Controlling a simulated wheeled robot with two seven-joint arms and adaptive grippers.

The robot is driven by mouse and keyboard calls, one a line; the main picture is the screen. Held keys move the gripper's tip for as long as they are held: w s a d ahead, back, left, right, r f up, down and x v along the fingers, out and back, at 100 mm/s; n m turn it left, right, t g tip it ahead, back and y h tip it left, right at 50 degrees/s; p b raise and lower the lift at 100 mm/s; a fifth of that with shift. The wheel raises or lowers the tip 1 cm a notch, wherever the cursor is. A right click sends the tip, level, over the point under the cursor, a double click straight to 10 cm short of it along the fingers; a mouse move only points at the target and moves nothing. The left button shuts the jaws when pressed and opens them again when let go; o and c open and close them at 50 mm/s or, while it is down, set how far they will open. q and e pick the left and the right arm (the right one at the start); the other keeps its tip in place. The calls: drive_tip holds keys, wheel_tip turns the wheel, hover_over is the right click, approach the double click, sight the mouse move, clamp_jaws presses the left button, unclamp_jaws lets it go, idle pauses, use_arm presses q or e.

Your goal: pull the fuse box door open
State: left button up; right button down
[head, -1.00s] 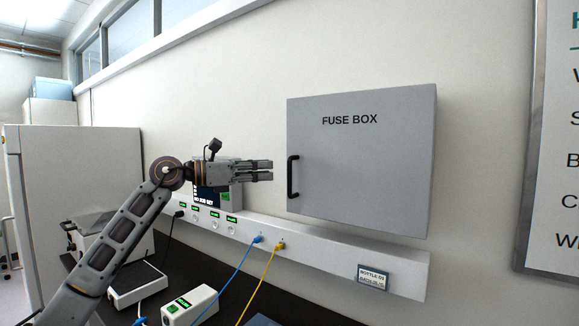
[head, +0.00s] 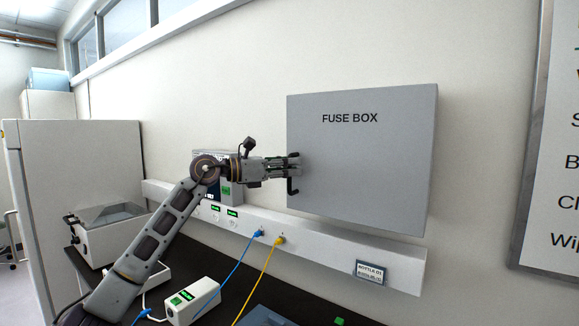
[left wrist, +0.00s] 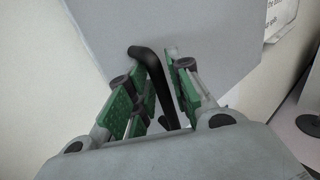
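The grey fuse box (head: 360,165) is on the wall, and its door looks shut. Its black handle (head: 292,186) is at the door's left edge, with its upper part hidden by my left gripper (head: 295,167). In the left wrist view the handle (left wrist: 158,85) lies between the green-padded fingers of the left gripper (left wrist: 163,85). The fingers are apart, with a visible gap beside the handle; they do not look clamped on it. My right gripper is not in view.
A white wall trunking (head: 330,250) with sockets and plugged blue and yellow cables runs below the box. A dark bench (head: 255,305) holds a white device (head: 192,300). A board (head: 560,150) hangs at the right.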

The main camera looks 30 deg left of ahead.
use_arm(q)
clamp_jaws()
drive_tip(key=shift+s, duration=0.1)
idle(0.4)
